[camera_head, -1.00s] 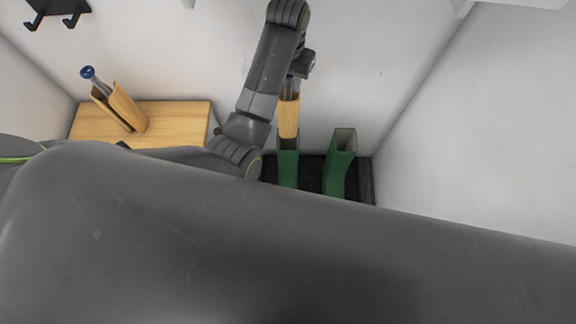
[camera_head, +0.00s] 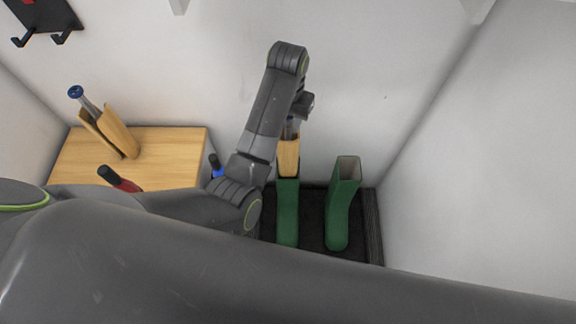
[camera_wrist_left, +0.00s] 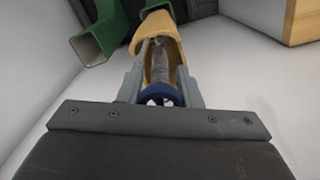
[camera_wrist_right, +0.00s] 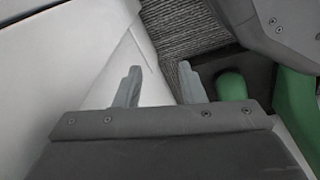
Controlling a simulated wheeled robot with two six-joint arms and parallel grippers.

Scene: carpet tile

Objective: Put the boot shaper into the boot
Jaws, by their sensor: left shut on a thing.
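The held boot shaper (camera_head: 288,157), of pale wood with a grey rod and blue knob, is upright in my left gripper (camera_head: 298,122). The left wrist view shows the gripper (camera_wrist_left: 160,88) shut at the blue knob (camera_wrist_left: 158,97). The shaper's lower end is at the opening of the left green boot (camera_head: 287,215); I cannot tell how far it is inside. The right green boot (camera_head: 342,205) stands beside it, open and empty at the top. My right gripper (camera_wrist_right: 155,88) is open and empty, with green boot parts (camera_wrist_right: 232,85) near it in its wrist view.
The boots stand on a dark tray (camera_head: 373,225). A wooden bench (camera_head: 175,150) at left holds a second boot shaper (camera_head: 118,135), and a red, dark-topped object (camera_head: 120,180). A blue, dark-topped item (camera_head: 215,166) is beside my left arm. White walls stand behind and at right.

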